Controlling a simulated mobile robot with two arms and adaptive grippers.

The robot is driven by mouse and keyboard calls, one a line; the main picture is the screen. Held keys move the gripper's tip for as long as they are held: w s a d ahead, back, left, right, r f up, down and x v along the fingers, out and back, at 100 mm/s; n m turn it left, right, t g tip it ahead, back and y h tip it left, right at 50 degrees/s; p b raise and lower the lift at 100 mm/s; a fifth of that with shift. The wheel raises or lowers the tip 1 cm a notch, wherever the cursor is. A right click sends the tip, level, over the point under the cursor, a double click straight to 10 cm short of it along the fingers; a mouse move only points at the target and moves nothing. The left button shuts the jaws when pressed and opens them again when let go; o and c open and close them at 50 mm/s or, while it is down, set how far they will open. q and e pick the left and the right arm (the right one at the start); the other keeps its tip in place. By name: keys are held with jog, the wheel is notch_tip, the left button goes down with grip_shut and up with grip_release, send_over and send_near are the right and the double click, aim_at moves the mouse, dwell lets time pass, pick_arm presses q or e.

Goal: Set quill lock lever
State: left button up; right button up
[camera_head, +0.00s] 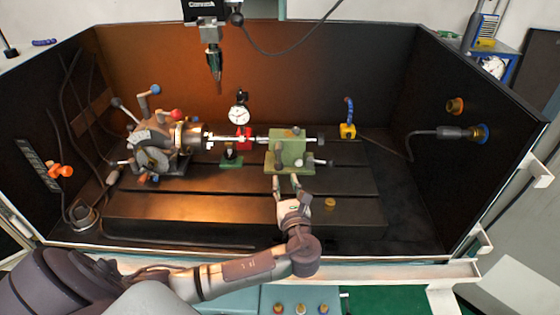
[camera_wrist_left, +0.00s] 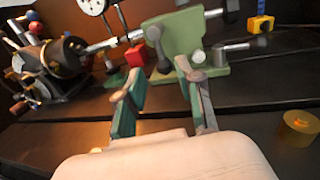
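The green tailstock (camera_head: 289,150) stands on the slotted table, right of the dial gauge, and fills the upper middle of the left wrist view (camera_wrist_left: 185,35). A dark lever with a rounded end (camera_wrist_left: 157,48) stands at its left side; it looks like the quill lock lever, but I cannot be sure. A second, horizontal handle (camera_wrist_left: 236,47) sticks out at its right. My left gripper (camera_head: 287,180) is just in front of the tailstock, fingers pointing at it. In the left wrist view its green-padded fingers (camera_wrist_left: 155,85) are spread with nothing between them. My right gripper is not in view.
The indexing head (camera_head: 158,145) with several ball-ended levers stands left. A dial gauge (camera_head: 239,115) and a red block (camera_head: 244,138) are beside the workpiece shaft. A spindle (camera_head: 214,65) hangs above. A brass cylinder (camera_head: 330,203) sits right of my left gripper. Dark walls enclose the table.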

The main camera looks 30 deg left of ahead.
aim_at(279, 160)
pick_arm(q)
jog(key=x, duration=0.4)
jog(key=shift+w+a, duration=0.15)
jog(key=shift+a, duration=0.05)
jog(key=x, duration=0.3)
jog(key=shift+p, duration=0.3)
jog(key=shift+w+a+f, duration=0.1)
jog(key=shift+w+a, duration=0.25)
jog(key=shift+w, duration=0.05)
jog(key=shift+c, duration=0.2)
jog(key=c, duration=0.5)
grip_shut()
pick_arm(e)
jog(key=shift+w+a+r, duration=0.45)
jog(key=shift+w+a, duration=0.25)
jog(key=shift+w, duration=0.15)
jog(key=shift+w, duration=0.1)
